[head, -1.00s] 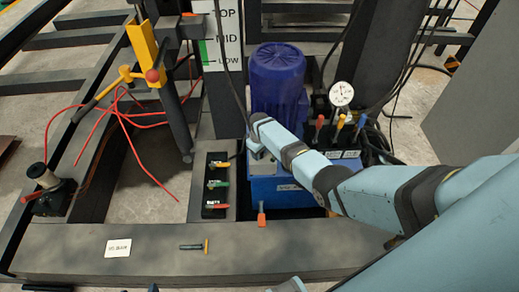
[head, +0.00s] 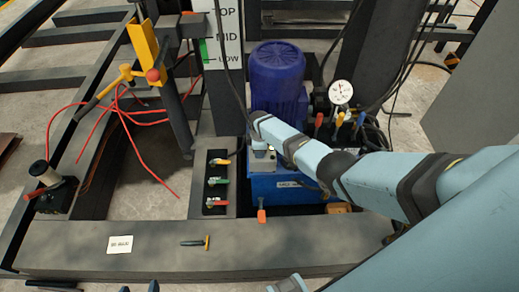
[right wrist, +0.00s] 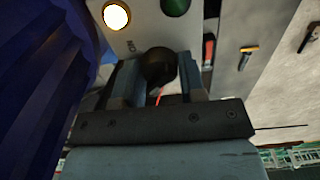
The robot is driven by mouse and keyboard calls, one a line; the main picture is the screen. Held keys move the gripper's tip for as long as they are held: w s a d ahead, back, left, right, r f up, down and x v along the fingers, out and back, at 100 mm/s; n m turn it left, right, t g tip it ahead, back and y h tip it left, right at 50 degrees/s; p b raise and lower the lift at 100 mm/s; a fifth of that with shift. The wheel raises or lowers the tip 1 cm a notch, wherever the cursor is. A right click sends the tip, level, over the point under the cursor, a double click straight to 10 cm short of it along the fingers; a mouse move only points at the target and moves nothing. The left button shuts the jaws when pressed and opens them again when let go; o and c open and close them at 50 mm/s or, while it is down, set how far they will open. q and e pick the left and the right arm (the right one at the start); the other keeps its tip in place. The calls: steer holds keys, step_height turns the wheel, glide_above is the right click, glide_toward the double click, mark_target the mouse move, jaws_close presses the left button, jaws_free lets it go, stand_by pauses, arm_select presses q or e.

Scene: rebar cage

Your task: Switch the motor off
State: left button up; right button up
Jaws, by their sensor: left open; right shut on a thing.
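The blue finned motor (head: 277,80) stands on the blue power unit (head: 285,187). A pale control box (head: 262,160) sits in front of it, partly covered by my right gripper (head: 260,144). In the right wrist view, my right gripper (right wrist: 157,80) is shut on a round black knob (right wrist: 158,65) on the pale panel (right wrist: 140,30). A lit, whitish round lamp (right wrist: 116,16) and a green button (right wrist: 175,5) show on that panel. Part of a label shows beside the knob.
A pressure gauge (head: 341,92) and coloured levers stand right of the motor. A valve block (head: 217,183) with yellow, green and red handles is left of the power unit. A small tool (head: 195,243) and white card (head: 120,244) lie on the front beam. Red hoses hang left.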

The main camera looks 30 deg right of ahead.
stand_by(0.6)
steer(key=o, duration=0.9)
steer(key=shift+r, duration=0.25)
step_height(320, 180, up, 13)
steer(key=p, duration=0.3)
steer(key=shift+r+p, duration=0.15)
steer(key=shift+p, duration=0.2)
